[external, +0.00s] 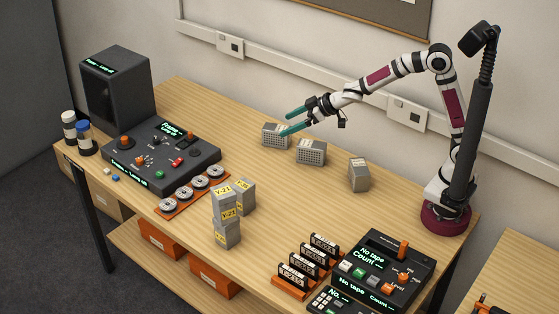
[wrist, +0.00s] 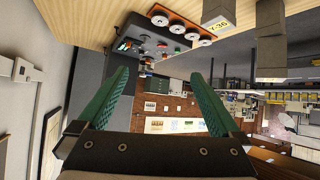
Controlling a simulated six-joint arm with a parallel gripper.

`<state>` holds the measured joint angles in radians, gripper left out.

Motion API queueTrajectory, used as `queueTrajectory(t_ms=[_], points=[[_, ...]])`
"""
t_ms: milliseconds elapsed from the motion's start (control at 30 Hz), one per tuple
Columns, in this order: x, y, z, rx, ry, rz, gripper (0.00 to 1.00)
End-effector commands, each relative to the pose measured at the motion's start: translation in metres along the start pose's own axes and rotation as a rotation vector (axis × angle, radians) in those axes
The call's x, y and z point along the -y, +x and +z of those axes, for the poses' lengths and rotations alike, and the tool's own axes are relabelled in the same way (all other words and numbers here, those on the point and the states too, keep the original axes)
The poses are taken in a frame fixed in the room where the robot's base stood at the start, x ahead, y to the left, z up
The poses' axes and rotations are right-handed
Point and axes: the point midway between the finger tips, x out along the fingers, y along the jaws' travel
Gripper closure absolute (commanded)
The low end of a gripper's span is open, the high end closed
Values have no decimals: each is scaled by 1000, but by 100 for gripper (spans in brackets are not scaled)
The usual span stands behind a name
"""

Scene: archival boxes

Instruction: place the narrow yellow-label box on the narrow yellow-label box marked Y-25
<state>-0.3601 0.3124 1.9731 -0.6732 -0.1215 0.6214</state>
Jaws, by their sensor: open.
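Grey boxes with yellow labels stand in a cluster on the table. The front pair is stacked, an upper box (external: 222,204) on a lower box (external: 227,236). Another yellow-label box (external: 245,194) stands close behind them on the right.
Three grey boxes stand at the back: left (external: 274,136), middle (external: 311,152) and right (external: 359,175). A dark control console (external: 160,155) and orange reel rack (external: 192,192) are left. Orange cassette holders (external: 290,285) and another console (external: 378,268) are front right. The table's middle is clear.

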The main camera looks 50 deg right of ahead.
Motion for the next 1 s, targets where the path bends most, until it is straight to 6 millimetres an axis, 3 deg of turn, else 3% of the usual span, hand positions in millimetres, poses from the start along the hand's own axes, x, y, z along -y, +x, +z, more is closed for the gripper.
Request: queueTrajectory(t_ms=[33,100,133,200,300,333,400,500,1000], points=[[-47,-46,24,99,119,145,0],[-85,-116,83,290,313,303,0],[-90,-146,110,373,399,345,0],[-77,-208,169,555,589,386,0],[-33,-269,224,752,812,351,0],[-19,-280,234,793,860,331,0],[5,-299,249,861,942,287,0],[21,-309,256,901,990,256,0],[21,-310,256,905,990,255,0]])
